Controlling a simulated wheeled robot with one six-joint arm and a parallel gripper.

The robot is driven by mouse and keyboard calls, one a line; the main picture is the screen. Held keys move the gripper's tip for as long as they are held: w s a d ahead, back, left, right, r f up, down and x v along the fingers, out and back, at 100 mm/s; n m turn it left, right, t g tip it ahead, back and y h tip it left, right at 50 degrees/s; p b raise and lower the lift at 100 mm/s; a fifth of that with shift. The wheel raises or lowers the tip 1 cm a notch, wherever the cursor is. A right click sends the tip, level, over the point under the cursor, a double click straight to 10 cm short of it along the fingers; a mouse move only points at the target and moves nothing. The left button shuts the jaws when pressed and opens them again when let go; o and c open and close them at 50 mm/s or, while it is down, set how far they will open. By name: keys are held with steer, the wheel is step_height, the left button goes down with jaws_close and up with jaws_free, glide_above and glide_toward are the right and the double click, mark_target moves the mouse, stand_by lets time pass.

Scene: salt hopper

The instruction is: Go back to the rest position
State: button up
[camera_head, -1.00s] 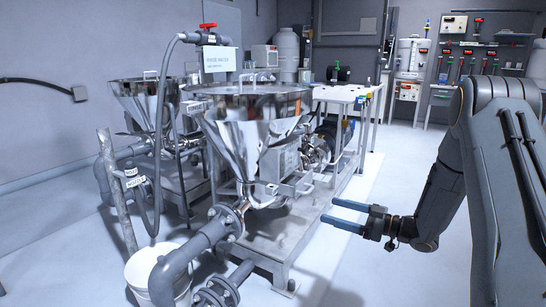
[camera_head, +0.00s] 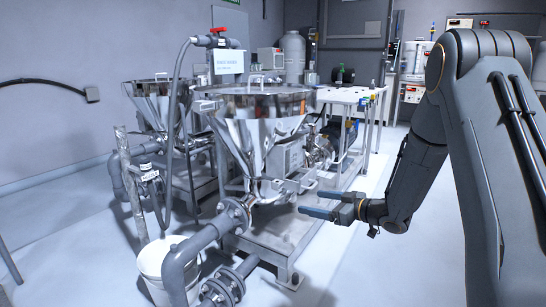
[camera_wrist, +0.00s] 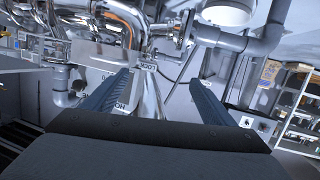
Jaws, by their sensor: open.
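My gripper (camera_head: 322,202) is open and empty in the head view, with its two fingers apart and pointing left. In that picture it lies to the right of the shiny steel hopper (camera_head: 243,135), close to the hopper stand (camera_head: 285,240). My arm comes in from the right and bends down to the gripper. In the wrist view my gripper (camera_wrist: 165,85) shows two dark ribbed fingers spread apart with nothing between them. Beyond them are steel pipes and a white label.
A second hopper (camera_head: 155,100) stands behind at left. A white bucket (camera_head: 157,265) sits below grey pipes at front left. A white table (camera_head: 340,95) with small items stands behind the main hopper. Pale floor is open right of the stand.

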steer(key=s+a+r+m+g+h, duration=0.2)
steer(key=s+a+h, duration=0.5)
steer(key=a, duration=0.5)
steer(key=s+a+m+g+h, duration=0.3)
steer(key=s+g, duration=0.6)
steer(key=s, duration=3)
steer(key=d+r+m+p, duration=0.2)
steer(key=d+r+p, duration=0.8)
steer(key=r+p, duration=0.3)
steer(key=d+r+m+h+p, duration=0.1)
steer(key=d+r+m+p, duration=0.2)
steer(key=d+r+p, duration=0.7)
step_height(320, 180, up, 4)
steer(key=p, duration=0.6)
steer(key=shift+f+m, duration=0.2)
steer(key=shift+m, duration=0.1)
